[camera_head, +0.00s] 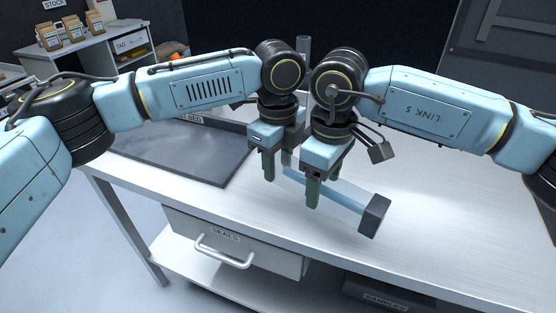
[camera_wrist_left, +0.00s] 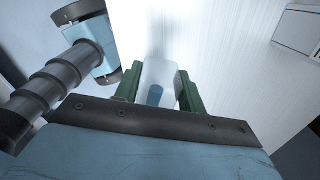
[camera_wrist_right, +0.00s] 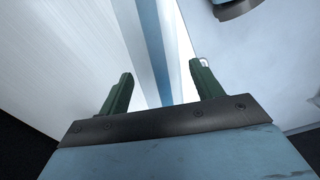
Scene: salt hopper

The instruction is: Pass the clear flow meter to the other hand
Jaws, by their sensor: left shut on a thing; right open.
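The clear flow meter (camera_head: 345,196) is a long, pale blue transparent bar with a dark end block, held tilted above the bench. My left gripper (camera_head: 278,166) is shut on its far left end. In the left wrist view, a clear body with a blue part (camera_wrist_left: 155,95) sits between the green fingers (camera_wrist_left: 158,90). My right gripper (camera_head: 323,184) is open close beside the left one, with its fingers around the bar's middle part. In the right wrist view the bar (camera_wrist_right: 152,45) runs between the open fingers (camera_wrist_right: 162,78), with a gap on each side.
A dark tray (camera_head: 185,153) lies on the left of the pale bench (camera_head: 440,215). A drawer (camera_head: 235,240) labelled SEALS is below the front edge. The bench's right side is clear. A side cabinet with several pouches (camera_head: 75,30) stands at the back left.

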